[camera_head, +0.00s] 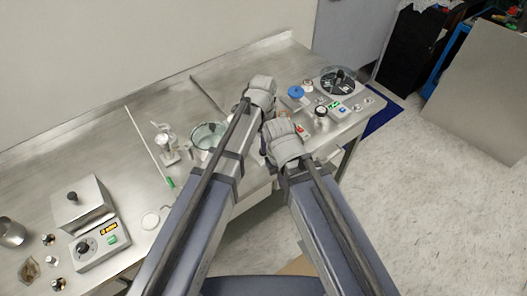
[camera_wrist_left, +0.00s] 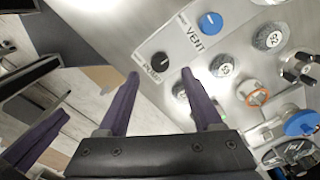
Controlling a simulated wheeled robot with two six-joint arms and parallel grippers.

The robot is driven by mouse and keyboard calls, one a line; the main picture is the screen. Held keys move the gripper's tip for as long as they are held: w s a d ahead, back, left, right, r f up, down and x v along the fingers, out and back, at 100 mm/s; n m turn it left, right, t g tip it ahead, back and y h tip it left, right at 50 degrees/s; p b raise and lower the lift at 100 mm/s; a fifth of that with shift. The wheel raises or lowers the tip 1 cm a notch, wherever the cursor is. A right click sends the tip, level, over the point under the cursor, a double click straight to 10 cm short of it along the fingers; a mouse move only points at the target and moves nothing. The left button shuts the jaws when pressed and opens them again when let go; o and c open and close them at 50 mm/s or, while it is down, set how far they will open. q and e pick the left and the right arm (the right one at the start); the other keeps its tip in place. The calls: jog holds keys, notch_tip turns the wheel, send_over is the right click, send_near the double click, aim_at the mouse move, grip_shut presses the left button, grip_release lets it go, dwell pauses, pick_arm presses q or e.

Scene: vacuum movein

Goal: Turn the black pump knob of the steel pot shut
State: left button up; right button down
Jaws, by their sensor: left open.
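The black pump knob (camera_wrist_left: 160,62) sits on a pale panel marked PUMP in the left wrist view. A white line on it points up and left. My left gripper (camera_wrist_left: 161,76) is open, with its purple fingers on either side of the knob and their tips close to it. I cannot tell whether they touch it. A steel pot with a glass lid (camera_head: 209,135) shows in the head view, partly hidden by my left arm. The knob is hidden there. A purple finger of my right gripper (camera_wrist_left: 38,138) shows at the lower left; its opening is unclear.
A blue vent knob (camera_wrist_left: 210,23) is beside the pump knob. Several round metal fittings and an orange ring (camera_wrist_left: 257,97) lie to the right. In the head view, a hot plate with a steel block (camera_head: 84,205) stands at left. The steel bench (camera_head: 110,150) is bare behind it.

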pick_arm(q)
notch_tip(320, 180, down, 5)
jog(key=b, duration=0.3)
jog(key=shift+r+b, duration=0.15)
jog(key=shift+b, duration=0.2)
grip_shut()
